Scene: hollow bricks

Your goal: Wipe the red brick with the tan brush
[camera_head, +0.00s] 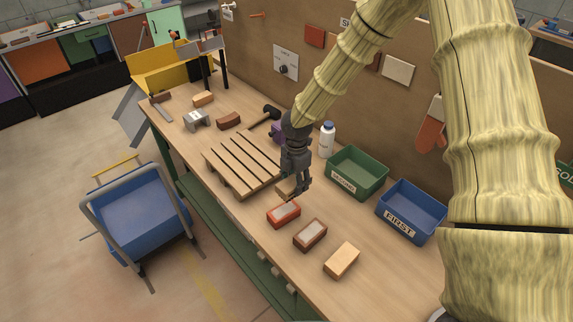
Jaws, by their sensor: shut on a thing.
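The red brick (284,215) lies on the wooden workbench, with a pale patch on its top. My gripper (297,192) is just above and behind it, pointing down. It is shut on a small tan block-like thing, the tan brush (284,188), of which only part shows beside the fingers. The brush is close to the far side of the red brick; I cannot tell whether they touch.
A brown brick (310,234) with a pale top and a tan brick (341,260) lie to the right. A slatted pallet (229,178) is at left. A white bottle (326,140), green bin (340,185) and blue bin (383,208) stand behind.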

